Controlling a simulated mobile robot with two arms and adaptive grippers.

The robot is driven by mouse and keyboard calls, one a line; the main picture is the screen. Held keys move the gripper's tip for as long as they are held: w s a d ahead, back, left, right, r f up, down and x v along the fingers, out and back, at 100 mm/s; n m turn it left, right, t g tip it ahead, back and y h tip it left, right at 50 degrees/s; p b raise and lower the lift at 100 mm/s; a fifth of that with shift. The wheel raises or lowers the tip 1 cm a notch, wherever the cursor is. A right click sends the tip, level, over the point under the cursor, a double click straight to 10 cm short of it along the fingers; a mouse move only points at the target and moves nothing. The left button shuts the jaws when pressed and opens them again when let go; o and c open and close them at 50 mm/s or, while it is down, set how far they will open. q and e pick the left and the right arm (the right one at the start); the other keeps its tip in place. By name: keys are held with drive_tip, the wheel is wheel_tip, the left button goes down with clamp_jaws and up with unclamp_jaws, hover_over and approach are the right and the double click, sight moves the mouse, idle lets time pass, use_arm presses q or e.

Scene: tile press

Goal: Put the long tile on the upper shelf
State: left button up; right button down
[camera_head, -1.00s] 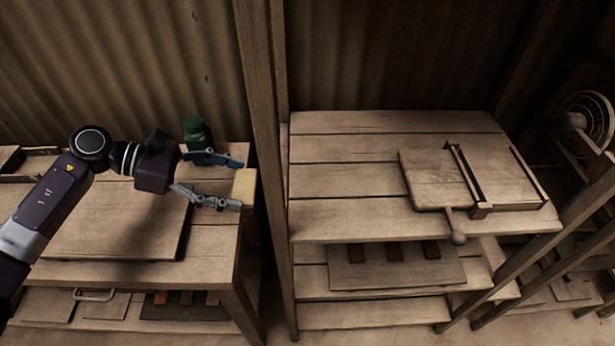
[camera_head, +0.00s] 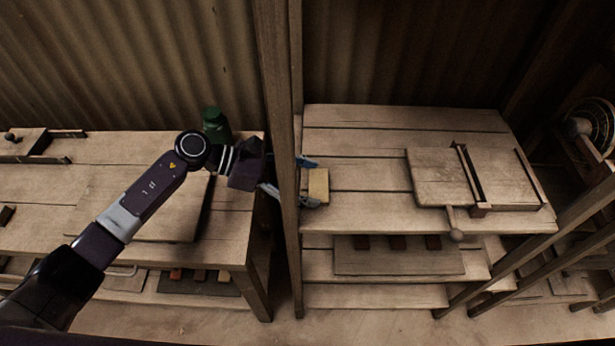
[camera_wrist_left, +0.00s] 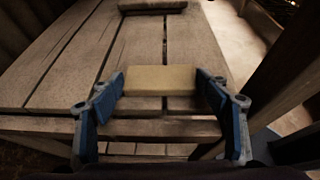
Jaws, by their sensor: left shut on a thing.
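A pale yellow tile (camera_head: 318,186) is held by my left gripper (camera_head: 311,183), whose blue and grey fingers are shut on it. In the left wrist view the tile (camera_wrist_left: 160,80) spans between the two fingertips (camera_wrist_left: 160,82). The tile is over the left front part of the top board of the shelf unit (camera_head: 350,218). I cannot tell whether it touches the boards. A wooden post (camera_head: 281,130) hides part of the gripper. The lower shelf (camera_head: 375,296) is below the top. My right gripper is out of view.
A wooden press board with a frame and knob (camera_head: 436,185) lies on the right of the top; the boards left of it are bare. A green jar (camera_head: 215,125) stands on the left table (camera_head: 225,240). Slanted beams (camera_head: 540,245) stand at the right.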

use_arm(q)
drive_tip(key=shift+f, duration=0.1)
drive_tip(key=o, duration=0.8)
drive_tip(key=shift+o, duration=0.8)
drive_tip(key=shift+a, duration=0.4)
drive_tip(key=b+v, duration=0.3)
drive_tip(key=v, duration=0.8)
drive_tip(key=shift+r+b, duration=0.3)
